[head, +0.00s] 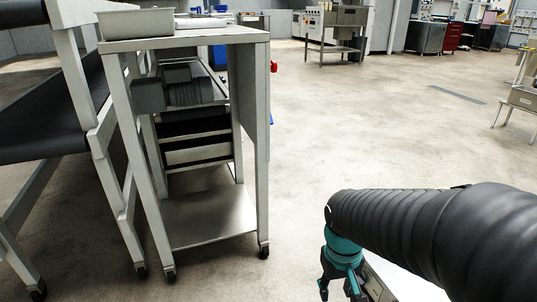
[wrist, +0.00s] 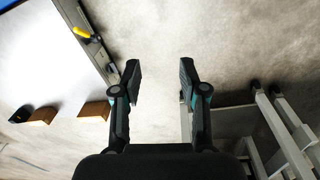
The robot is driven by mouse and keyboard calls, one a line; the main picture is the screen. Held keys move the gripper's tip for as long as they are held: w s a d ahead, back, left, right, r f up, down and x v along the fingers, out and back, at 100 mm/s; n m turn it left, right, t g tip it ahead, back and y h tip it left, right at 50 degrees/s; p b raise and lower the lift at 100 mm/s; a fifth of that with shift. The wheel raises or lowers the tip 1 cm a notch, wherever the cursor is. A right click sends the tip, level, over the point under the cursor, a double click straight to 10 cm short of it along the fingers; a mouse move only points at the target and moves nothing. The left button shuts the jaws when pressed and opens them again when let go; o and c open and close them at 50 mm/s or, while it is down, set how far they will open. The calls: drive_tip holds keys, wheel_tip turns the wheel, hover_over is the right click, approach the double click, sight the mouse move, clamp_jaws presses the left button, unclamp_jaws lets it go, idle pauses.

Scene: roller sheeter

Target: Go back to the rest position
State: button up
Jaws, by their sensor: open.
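My gripper (wrist: 160,82) is open and empty in the wrist view, its two dark fingers apart with bare concrete floor seen between them. In the head view my gripper (head: 340,288) shows at the bottom, right of centre, partly cut off by the lower edge. My black sleeved arm reaches in from the right there. Nothing is between the fingers, and they touch nothing that I can see.
A wheeled metal machine frame (head: 252,150) with a motor (head: 188,85) stands left in the head view, beside a dark conveyor belt (head: 40,132). A grey tray (head: 137,23) sits on its top. Open floor (head: 360,130) spreads across the middle. Steel equipment (head: 335,20) stands far back.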

drive_tip(key=s+d+r+m+t+p, duration=0.1)
drive_tip(key=s+r+t+p, duration=0.2)
drive_tip(key=r, duration=1.1)
drive_tip(key=s+t, duration=0.2)
drive_tip(key=s, duration=0.1)
drive_tip(key=shift+s+d+r+m+y, duration=0.2)
drive_tip(key=shift+r+m+y, duration=0.1)
drive_tip(key=shift+r+y, duration=0.1)
